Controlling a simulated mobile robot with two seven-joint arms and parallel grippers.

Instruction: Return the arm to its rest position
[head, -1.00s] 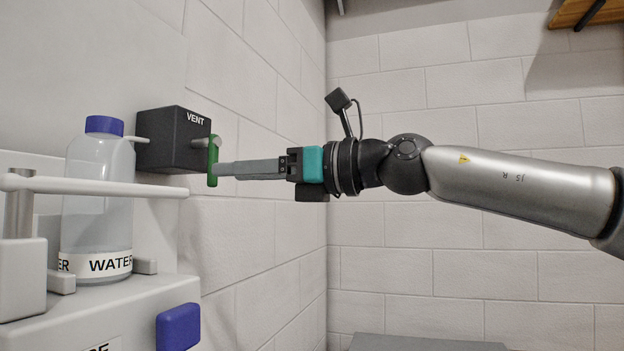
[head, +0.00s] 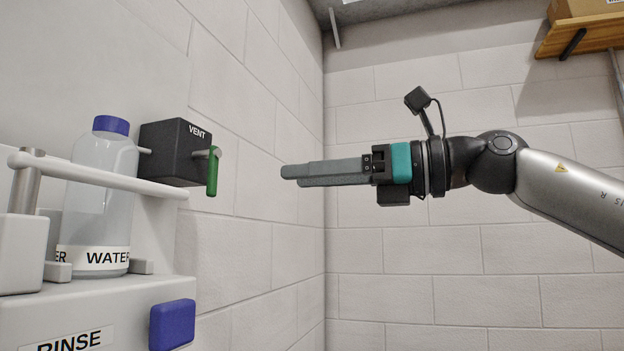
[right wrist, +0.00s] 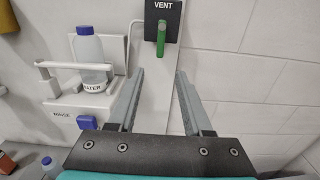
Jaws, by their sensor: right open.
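My right gripper (head: 284,175) is open and empty, with its grey fingers pointing left in the head view. It is clear of the green lever (head: 213,172) on the black VENT box (head: 178,152), with a gap between them. The lever hangs downward from its pivot. In the right wrist view, the two fingers (right wrist: 155,85) stand apart, with the green lever (right wrist: 161,40) ahead of them and the VENT box (right wrist: 163,18) at the top. My left gripper is not in view.
A WATER bottle (head: 104,205) with a blue cap stands behind a white rail (head: 100,178) on the white RINSE unit (head: 95,305). A blue block (head: 172,324) sits on its front. A wooden shelf (head: 583,38) is at the upper right. The space around my gripper is free.

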